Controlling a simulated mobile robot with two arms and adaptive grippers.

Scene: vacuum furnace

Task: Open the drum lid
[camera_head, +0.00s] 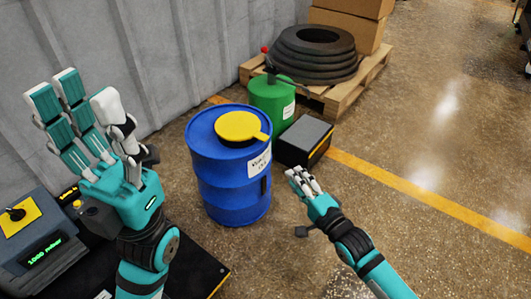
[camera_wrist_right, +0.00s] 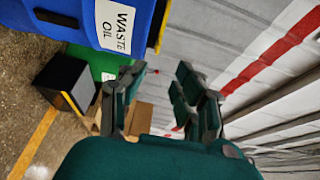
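The blue drum (camera_head: 230,185) stands upright on the floor in the middle of the head view. Its round yellow lid (camera_head: 237,126) lies flat on top, with a tab pointing right. In the right wrist view the blue drum (camera_wrist_right: 60,15) is tilted at top left, with a "WASTE OIL" label and a yellow lid edge (camera_wrist_right: 163,28). My left gripper (camera_head: 85,115) is raised left of the drum, open and empty, fingers upward. My right gripper (camera_head: 302,181) is right of the drum and apart from it. In the wrist view its fingers (camera_wrist_right: 158,100) are spread and empty.
A green canister (camera_head: 270,98) and a dark box (camera_head: 304,142) stand behind and right of the drum. A pallet (camera_head: 340,95) holds black tires (camera_head: 312,55) and cardboard boxes (camera_head: 348,28). A machine with a display (camera_head: 45,252) is at lower left. The right floor is clear.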

